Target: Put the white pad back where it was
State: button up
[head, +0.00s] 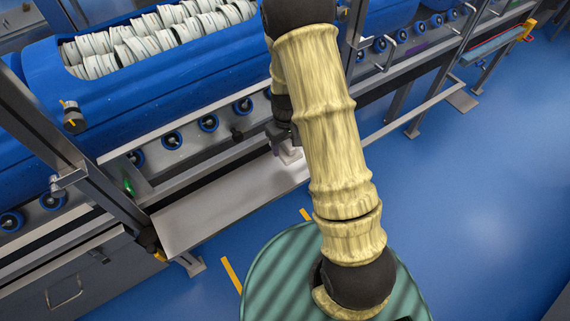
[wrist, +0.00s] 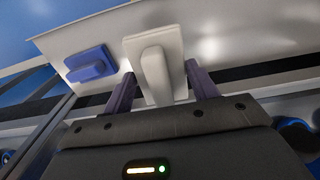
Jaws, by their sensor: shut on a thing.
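The white pad (wrist: 156,62) has a flat base with a raised grip block on it. In the wrist view it sits between the two fingers of my gripper (wrist: 162,92), which is shut on it. In the head view my gripper (head: 283,138) points down, with the white pad (head: 290,154) just below it at the grey metal shelf (head: 225,203). I cannot tell whether the pad touches the shelf. A blue pad (wrist: 91,65) of similar shape lies to the left of the white pad in the wrist view; I do not see it in the head view.
Blue tub carriers (head: 150,87) filled with white discs stand behind the shelf on blue rollers (head: 208,123). A metal post (head: 75,150) rises at the left. My arm hides part of the shelf. Blue floor (head: 480,200) at the right is clear.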

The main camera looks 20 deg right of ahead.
aim_at(285, 153)
notch_tip(285, 153, down, 5)
jog(key=shift+w+f, duration=0.1)
jog(key=shift+f, duration=0.1)
notch_tip(285, 153, down, 4)
jog(key=shift+f, duration=0.1)
jog(key=o, duration=0.9)
notch_tip(285, 153, up, 12)
jog(key=shift+a+r, duration=0.1)
dwell(0.5)
dwell(0.4)
